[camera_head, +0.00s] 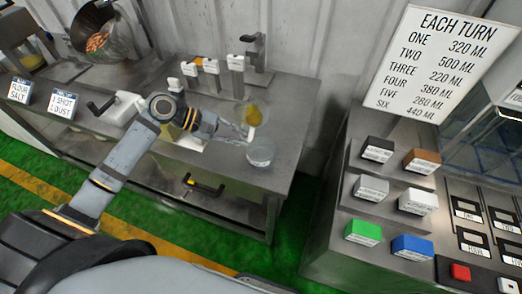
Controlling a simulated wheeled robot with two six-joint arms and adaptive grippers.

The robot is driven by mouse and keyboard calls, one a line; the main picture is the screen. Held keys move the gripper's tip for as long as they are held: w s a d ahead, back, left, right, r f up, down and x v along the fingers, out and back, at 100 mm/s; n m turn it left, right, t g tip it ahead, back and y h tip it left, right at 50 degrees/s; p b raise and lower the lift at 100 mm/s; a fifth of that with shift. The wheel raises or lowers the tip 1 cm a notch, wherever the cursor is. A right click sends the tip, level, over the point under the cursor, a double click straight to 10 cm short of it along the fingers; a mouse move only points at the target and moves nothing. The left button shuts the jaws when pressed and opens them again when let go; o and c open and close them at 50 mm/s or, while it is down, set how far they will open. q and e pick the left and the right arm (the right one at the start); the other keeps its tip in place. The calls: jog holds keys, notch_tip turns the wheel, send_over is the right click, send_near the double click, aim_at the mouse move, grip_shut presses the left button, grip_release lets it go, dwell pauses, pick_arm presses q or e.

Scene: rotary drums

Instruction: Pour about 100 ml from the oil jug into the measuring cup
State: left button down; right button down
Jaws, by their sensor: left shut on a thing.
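My left arm reaches in from the left over the metal bench. Its gripper (245,132) is shut on the oil jug (253,114), a small clear vessel with amber oil in it. The jug is just beyond the fingertips. Its exact tilt is too small to tell. The clear measuring cup (261,154) stands on the bench near its right front, just below the jug in the picture. No amber shows in the cup, and no stream of oil can be made out. My right gripper is not in view.
Several white-topped taps (236,68) stand at the back of the bench (285,115). A metal drum (98,38) is at the upper left. A console with coloured blocks (362,232) stands right, under a sign (440,60) listing ml amounts. Green floor separates bench and console.

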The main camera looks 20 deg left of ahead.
pick_arm(q)
jog(key=shift+f+b, duration=0.1)
jog(key=shift+b, duration=0.25)
jog(key=shift+w+a+f+m+t+y+b, duration=0.1)
jog(key=shift+f+m+t+y+b, duration=0.2)
jog(key=shift+b, duration=0.65)
jog(key=shift+w+a+f+m+t+y+b, duration=0.1)
jog(key=shift+m+t+y+b, duration=0.15)
jog(key=shift+y+b, duration=0.45)
jog(key=shift+r, duration=0.15)
jog(key=shift+w+a+b, duration=0.2)
jog(key=shift+b, duration=0.25)
jog(key=shift+w+a, duration=0.1)
jog(key=shift+w+a+f+m+b, duration=0.15)
jog(key=shift+a+f+m+b, duration=0.1)
jog(key=shift+b, duration=0.45)
jog(key=shift+r+m+t+y+p, duration=0.3)
jog(key=shift+t+y+p, duration=0.15)
jog(key=shift+p, duration=0.3)
